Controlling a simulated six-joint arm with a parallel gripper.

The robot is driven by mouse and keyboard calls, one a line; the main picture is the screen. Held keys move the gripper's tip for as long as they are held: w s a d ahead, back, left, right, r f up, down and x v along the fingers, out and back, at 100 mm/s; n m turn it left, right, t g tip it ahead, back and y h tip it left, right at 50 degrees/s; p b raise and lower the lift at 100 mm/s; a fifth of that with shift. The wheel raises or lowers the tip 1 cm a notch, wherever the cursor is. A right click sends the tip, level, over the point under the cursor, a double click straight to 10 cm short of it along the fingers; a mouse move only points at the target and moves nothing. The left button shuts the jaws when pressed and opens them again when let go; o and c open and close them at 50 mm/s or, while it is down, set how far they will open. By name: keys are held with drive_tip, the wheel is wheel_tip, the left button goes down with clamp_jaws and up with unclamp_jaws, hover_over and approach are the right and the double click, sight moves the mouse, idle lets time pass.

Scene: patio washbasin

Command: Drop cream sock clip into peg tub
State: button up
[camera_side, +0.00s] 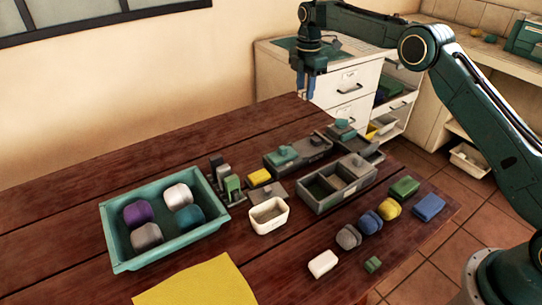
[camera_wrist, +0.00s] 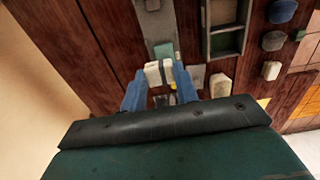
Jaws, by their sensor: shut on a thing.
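My gripper (camera_side: 308,88) is raised above the far end of the wooden table, in front of the white drawer cabinet. In the wrist view its two blue fingers (camera_wrist: 160,88) are shut on a small cream block-like piece with a dark band, which looks like the cream sock clip (camera_wrist: 153,73). In the side view I cannot make out the clip between the fingers. A small open cream tub (camera_side: 284,222), likely the peg tub, stands on the table in front of the grey divided box. It is well apart from my gripper.
A teal tray (camera_side: 116,238) holds several rolled socks at left. A grey divided box (camera_side: 325,207) and a lidded grey box (camera_side: 287,170) stand mid-table. Coloured blocks and rolls line the right side. A yellow cloth (camera_side: 200,284) lies in front. The table's far left is bare.

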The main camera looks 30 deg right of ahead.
drive_tip(key=s+a+f, duration=0.3)
drive_tip(key=a, duration=0.3)
drive_tip(key=s+a+f, duration=0.3)
drive_tip(key=a, duration=0.4)
approach(275, 198)
drive_tip(key=s+a, duration=0.2)
drive_tip(key=s, duration=0.1)
drive_tip(key=shift+w+f, duration=0.1)
drive_tip(key=shift+f, duration=0.15)
drive_tip(key=shift+f, duration=0.15)
drive_tip(key=shift+f, duration=2.85)
drive_tip(key=o, duration=1)
drive_tip(key=shift+r, duration=0.1)
